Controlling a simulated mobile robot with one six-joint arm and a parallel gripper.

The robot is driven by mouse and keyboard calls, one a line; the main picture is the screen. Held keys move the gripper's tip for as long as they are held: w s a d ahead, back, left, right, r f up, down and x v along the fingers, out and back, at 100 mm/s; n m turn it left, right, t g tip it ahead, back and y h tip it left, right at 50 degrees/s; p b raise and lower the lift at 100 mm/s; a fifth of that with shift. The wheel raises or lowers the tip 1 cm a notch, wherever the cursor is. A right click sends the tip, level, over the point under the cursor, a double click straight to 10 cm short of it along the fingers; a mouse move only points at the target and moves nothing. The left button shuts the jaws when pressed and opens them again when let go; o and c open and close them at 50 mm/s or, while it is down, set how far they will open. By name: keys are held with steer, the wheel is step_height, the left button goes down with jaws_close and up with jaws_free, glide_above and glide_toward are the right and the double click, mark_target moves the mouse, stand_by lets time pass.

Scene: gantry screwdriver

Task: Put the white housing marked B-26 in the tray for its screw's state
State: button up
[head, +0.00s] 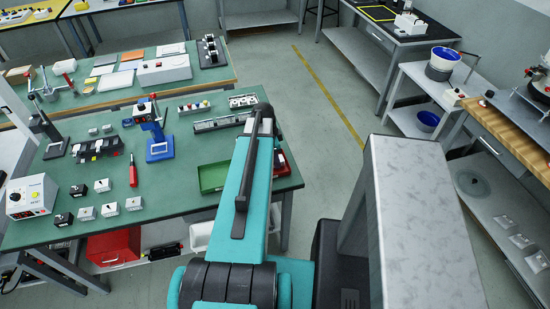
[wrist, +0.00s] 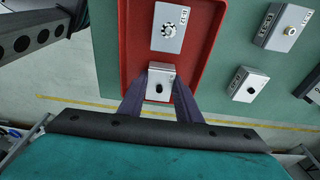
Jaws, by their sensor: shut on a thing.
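My gripper (wrist: 160,76) is shut on a small white housing (wrist: 160,84), with one dark finger on each side. A dark hole shows in the housing's face; its mark cannot be read. It is inside the outline of the red tray (wrist: 207,40), near the tray's end closest to me. I cannot tell whether it touches the tray floor. Another white housing (wrist: 168,27) with a screw head lies farther in the tray. In the head view my arm hides the gripper and part of the red tray (head: 284,160). The green tray (head: 213,178) beside it looks empty.
Several housings stand on the green table, such as one white housing (wrist: 248,84) right of the tray. A blue press (head: 158,142), a red screwdriver (head: 133,172) and a power box (head: 32,196) are at the left. A grey pillar (head: 425,220) stands at the right.

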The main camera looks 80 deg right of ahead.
steer(key=shift+f, duration=0.3)
stand_by(0.4)
steer(key=o, duration=1.3)
steer(key=shift+c, duration=0.2)
steer(key=shift+r+b, duration=0.1)
steer(key=shift+b, duration=0.2)
step_height(320, 180, up, 13)
steer(key=w+a+b, duration=0.1)
steer(key=w+b, duration=0.1)
steer(key=b, duration=0.1)
steer(key=shift+r, duration=0.2)
